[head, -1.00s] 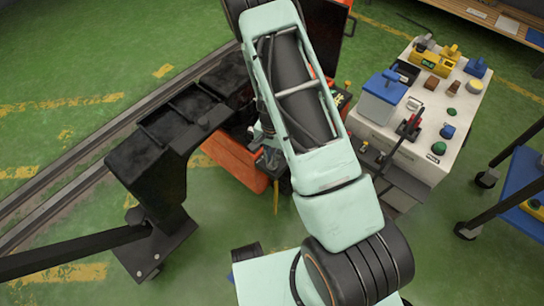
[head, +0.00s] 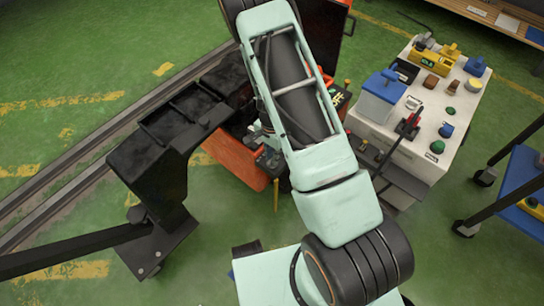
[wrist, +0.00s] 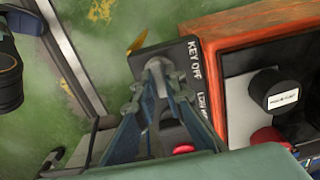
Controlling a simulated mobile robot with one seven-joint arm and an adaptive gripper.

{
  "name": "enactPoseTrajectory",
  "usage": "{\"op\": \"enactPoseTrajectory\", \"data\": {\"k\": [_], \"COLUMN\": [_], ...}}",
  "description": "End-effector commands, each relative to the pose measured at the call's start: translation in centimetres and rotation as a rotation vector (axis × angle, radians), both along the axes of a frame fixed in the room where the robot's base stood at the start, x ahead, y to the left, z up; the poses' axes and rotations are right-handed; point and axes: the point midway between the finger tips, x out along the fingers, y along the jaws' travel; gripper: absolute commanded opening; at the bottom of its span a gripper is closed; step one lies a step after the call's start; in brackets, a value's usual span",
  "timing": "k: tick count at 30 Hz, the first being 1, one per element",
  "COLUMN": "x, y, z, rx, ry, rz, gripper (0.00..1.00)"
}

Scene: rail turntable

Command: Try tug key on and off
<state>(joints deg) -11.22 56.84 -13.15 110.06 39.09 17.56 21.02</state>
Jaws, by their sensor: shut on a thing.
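The tug is an orange and black vehicle; its orange side (head: 238,158) shows left of my arm in the head view. Its black key panel (wrist: 182,52) fills the middle of the wrist view, with white lettering "KEY OFF" and a second, partly covered label. My gripper (wrist: 157,74) is at this panel, its blue-grey fingers closed together on the key. The key itself is mostly hidden by the fingertips, so I cannot tell which way it is turned. A red button (wrist: 183,149) shows beside the right finger. In the head view my forearm covers most of the gripper.
A black knob (wrist: 275,90) with a white label stands on the orange-edged console to the right. A white bench (head: 412,148) with a blue-lidded box (head: 379,98) and several controls stands right of my arm. Rails (head: 62,185) and a black frame (head: 150,170) are left.

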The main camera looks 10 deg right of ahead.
Motion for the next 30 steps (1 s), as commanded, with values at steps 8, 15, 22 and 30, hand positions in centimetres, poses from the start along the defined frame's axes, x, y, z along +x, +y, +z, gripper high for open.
{"op": "enactPoseTrajectory", "data": {"k": [8,15,22,30], "x": [0.0,0.0,0.1,0.2], "y": [0.0,0.0,0.0,0.1], "z": [0.0,0.0,1.7,6.8], "rx": [0.001,0.001,0.0,0.0], "ry": [-0.001,-0.001,-0.002,-0.006], "rz": [-0.002,-0.001,-0.001,0.001], "gripper": [0.28,0.28,0.28,0.28]}}
